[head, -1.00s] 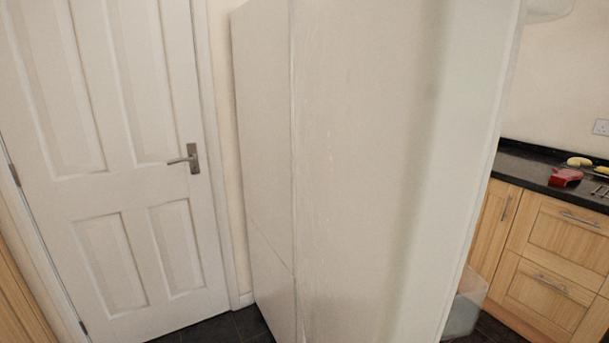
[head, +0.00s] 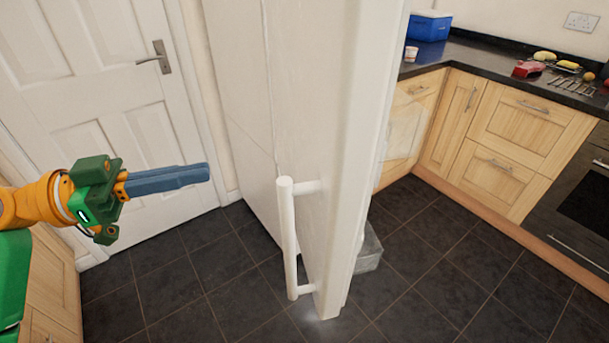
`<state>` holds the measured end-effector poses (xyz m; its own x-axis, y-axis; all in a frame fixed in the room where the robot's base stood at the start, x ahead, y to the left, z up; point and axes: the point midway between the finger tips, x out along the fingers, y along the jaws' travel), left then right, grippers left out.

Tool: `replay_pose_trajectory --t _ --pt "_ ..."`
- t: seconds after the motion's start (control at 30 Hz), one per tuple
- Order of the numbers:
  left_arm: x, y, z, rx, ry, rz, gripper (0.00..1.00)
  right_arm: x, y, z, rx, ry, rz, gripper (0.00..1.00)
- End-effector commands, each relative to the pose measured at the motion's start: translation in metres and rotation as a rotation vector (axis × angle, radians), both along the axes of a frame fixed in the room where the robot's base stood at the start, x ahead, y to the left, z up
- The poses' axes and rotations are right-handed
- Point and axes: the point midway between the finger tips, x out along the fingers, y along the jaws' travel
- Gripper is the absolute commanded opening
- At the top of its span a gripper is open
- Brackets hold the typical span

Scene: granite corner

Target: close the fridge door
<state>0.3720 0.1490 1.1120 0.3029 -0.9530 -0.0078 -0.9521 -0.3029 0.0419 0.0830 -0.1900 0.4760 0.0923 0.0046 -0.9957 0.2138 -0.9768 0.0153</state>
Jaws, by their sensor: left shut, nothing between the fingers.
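The white fridge door (head: 335,150) stands open, swung out towards me, with its edge facing me. Its white vertical bar handle (head: 289,235) is on the left face of the door, low in the view. The fridge body's side (head: 238,90) shows behind it to the left. My left gripper (head: 205,173) is to the left of the door and handle, apart from both. Its blue fingers are together with nothing between them. My right gripper is not in view. The fridge's inside is hidden behind the door.
A white room door (head: 85,110) is at the left. Wooden cabinets (head: 530,125) with a black worktop (head: 480,62) stand at the right. A grey translucent bin (head: 368,250) is on the floor behind the fridge door. Dark floor tiles (head: 440,270) are clear at the right.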

Motion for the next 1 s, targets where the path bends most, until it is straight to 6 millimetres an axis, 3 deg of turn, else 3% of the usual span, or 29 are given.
replay_pose_trajectory --t 0.03,0.13,0.7,1.0 --pt "-0.011 -0.003 0.008 0.009 -0.034 -0.038 0.00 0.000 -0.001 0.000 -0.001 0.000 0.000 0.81" --pt "-0.018 -0.011 0.015 0.012 -0.054 -0.070 0.00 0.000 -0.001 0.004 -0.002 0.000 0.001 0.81" --pt "0.010 -0.121 0.019 0.004 -0.046 -0.067 0.00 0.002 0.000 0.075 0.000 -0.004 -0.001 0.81" --pt "0.016 -0.142 0.012 0.006 -0.047 -0.064 0.00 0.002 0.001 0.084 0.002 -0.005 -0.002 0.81"
